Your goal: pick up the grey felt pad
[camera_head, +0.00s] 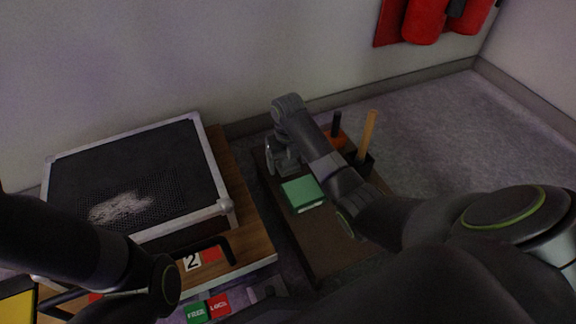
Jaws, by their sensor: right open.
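I cannot pick out the grey felt pad for certain; it may be hidden by my right gripper or arm. My right gripper (283,164) is open, pointing down over the far left part of the dark brown board. A green block (302,193) lies on the board just in front of the gripper, apart from it. My left arm comes in from the left across the case, and its gripper is out of sight.
A black mesh-topped case (140,170) with a pale dusty patch stands on a wooden surface (256,235) at left. On the brown board (325,240), an orange item (337,139) and a wooden stick (368,132) stand behind my right arm. FREE and LOCK labels (208,308) show at the bottom.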

